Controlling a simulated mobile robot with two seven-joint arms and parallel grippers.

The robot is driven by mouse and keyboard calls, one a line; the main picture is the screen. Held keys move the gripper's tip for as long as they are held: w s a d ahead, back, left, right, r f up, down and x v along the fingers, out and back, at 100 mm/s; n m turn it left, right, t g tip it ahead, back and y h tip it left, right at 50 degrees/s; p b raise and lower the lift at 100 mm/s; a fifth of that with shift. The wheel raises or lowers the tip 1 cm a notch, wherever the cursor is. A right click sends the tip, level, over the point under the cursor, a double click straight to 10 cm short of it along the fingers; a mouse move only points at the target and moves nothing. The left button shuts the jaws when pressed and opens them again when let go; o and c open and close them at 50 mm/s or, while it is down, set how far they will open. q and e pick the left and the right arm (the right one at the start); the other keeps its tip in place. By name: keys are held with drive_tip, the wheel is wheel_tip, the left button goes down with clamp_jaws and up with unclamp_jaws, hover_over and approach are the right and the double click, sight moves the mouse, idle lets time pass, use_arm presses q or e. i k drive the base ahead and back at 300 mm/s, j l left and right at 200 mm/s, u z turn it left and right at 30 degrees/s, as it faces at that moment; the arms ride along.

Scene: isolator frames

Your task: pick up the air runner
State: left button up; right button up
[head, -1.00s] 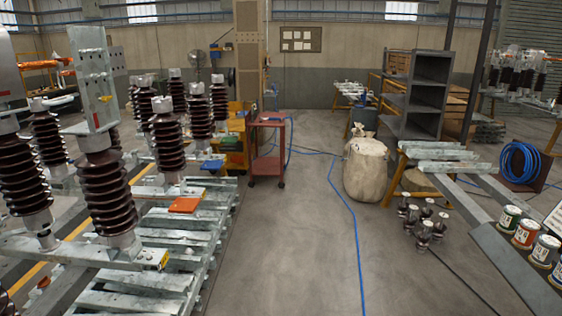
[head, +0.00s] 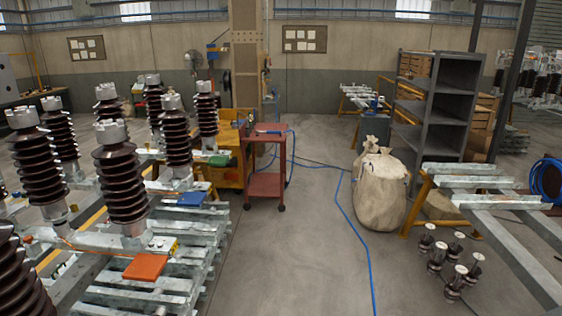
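I cannot make out an air runner for certain in the head view. A blue hose (head: 356,231) runs along the floor toward a red cart (head: 267,186), and part of a blue line hangs by the cart's right side. Small items on the yellow workbench (head: 229,160) behind the cart are too small to tell. Neither of my grippers is in view.
Steel frames with brown ribbed insulators (head: 123,180) fill the left; an orange plate (head: 146,267) lies on them. A large cloth sack (head: 379,188), grey shelving (head: 439,100) and steel beams (head: 520,227) stand right.

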sight(270, 132)
drive_tip(key=i, duration=1.65)
drive_tip(key=i+u, duration=0.15)
drive_tip(key=i, duration=0.65)
drive_tip(key=i+l+u, duration=0.15)
drive_tip(key=i, duration=0.65)
drive_tip(key=i+u, duration=0.35)
drive_tip(key=i, duration=0.3)
drive_tip(key=i+u, duration=0.35)
drive_tip(key=i, duration=0.3)
